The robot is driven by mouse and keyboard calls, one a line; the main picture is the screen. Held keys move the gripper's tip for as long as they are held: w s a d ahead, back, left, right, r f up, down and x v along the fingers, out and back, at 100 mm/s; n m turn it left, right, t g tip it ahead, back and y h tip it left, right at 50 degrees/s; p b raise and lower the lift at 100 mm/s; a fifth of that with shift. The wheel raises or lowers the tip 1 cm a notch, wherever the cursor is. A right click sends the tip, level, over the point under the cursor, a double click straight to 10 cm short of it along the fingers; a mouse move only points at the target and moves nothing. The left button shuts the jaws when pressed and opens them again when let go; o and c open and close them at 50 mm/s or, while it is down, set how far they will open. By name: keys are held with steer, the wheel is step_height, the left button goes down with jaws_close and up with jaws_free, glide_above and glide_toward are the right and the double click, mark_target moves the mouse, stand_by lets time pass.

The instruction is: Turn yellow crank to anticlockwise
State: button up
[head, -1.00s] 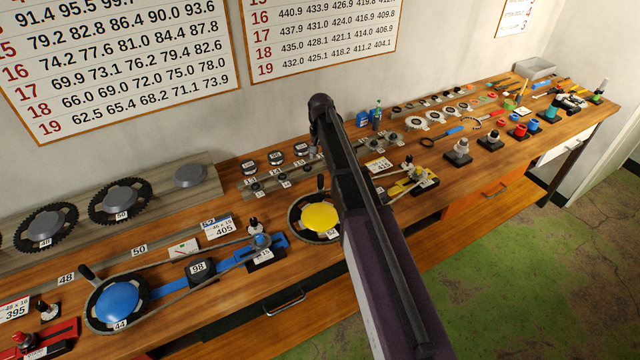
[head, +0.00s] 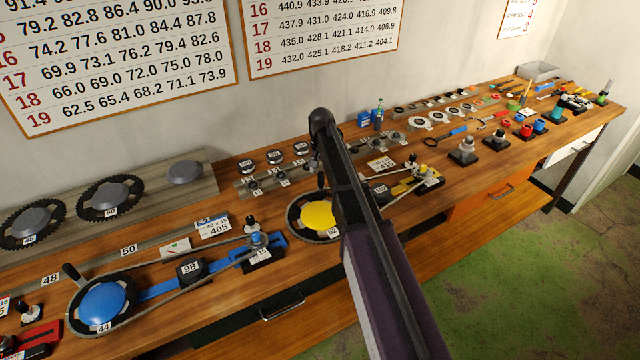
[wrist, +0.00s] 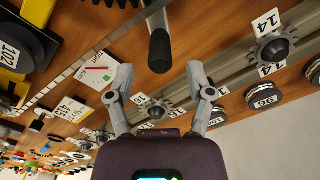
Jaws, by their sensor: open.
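The yellow crank (head: 318,215) is a round yellow disc on a dark chainring, with a chain running right to a yellow tensioner (head: 408,185). Its upright black handle (head: 321,182) stands at the ring's back edge, beside my arm. In the wrist view, a black handle (wrist: 160,50), apparently the same one, points toward my gripper (wrist: 160,68). The gripper's two grey fingers are spread wide on either side of it, with clear gaps, and do not visibly touch it. My arm hides the right part of the crank and most of the gripper in the head view.
A blue crank (head: 103,303) with its own chain lies to the left. Behind the yellow crank is a rail of small numbered sprockets (wrist: 155,112) and several round parts (head: 274,157). Open floor lies in front.

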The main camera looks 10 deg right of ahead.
steer(key=shift+f+b, duration=1.8)
steer(key=shift+f, duration=0.35)
jaws_close()
steer(key=shift+a, duration=0.3)
steer(key=shift+d, duration=0.2)
